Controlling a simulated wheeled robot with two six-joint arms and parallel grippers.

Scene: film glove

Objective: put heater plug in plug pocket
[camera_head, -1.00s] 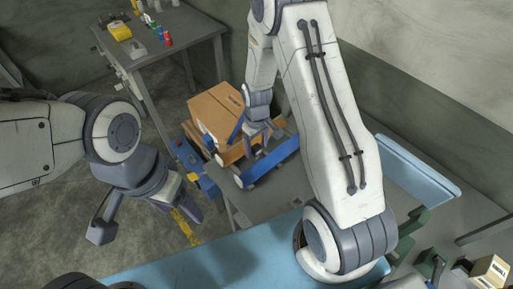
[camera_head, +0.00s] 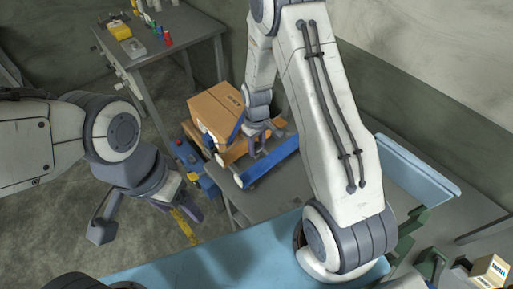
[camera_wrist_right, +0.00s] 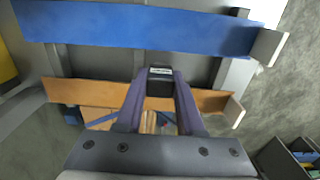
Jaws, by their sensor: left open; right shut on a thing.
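My right gripper (camera_wrist_right: 160,100) is shut on a small black block with a pale top, which looks like the heater plug (camera_wrist_right: 160,84). It holds the block between its purple fingers. In the head view, my right gripper (camera_head: 256,134) hangs over the far table, close to a blue bar (camera_head: 272,163); the plug cannot be made out there. In the wrist view, the blue bar (camera_wrist_right: 130,27) lies ahead of the plug and an orange bar (camera_wrist_right: 60,90) runs behind the fingers. I cannot tell which part is the plug pocket. My left gripper (camera_head: 148,222) is open and empty above the floor.
A cardboard box (camera_head: 213,110) stands beside the bars. A blue control unit (camera_head: 186,156) with a red button is left of it. A light blue mat (camera_head: 190,268) covers the near surface. Another table (camera_head: 180,52) holds small bottles at the back left.

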